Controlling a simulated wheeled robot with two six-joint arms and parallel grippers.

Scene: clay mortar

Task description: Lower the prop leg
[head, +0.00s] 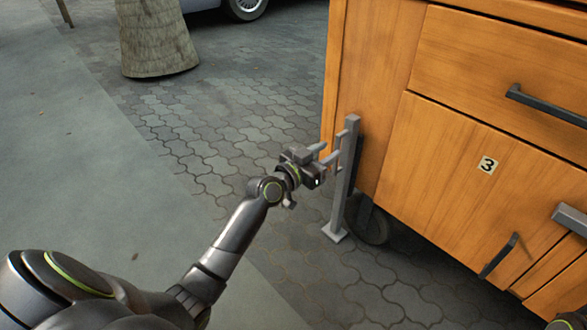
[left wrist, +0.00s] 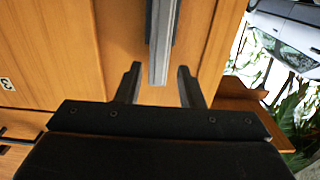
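The prop leg (head: 345,185) is a grey square bar with a small flat foot, standing upright beside the corner of a wooden cart (head: 440,150). My left gripper (head: 328,154) is at the upper half of the leg, on its left side. In the left wrist view the gripper (left wrist: 158,78) is open, with a finger on each side of the leg's grey bar (left wrist: 162,50) and visible gaps. I cannot tell how deep the bar sits between the fingers. My right gripper is not in view.
The cart has drawers and doors with dark handles (head: 545,105) and a label 3 (head: 487,165). A dark wheel (head: 368,222) is under it, behind the leg. The paving left of the leg is clear.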

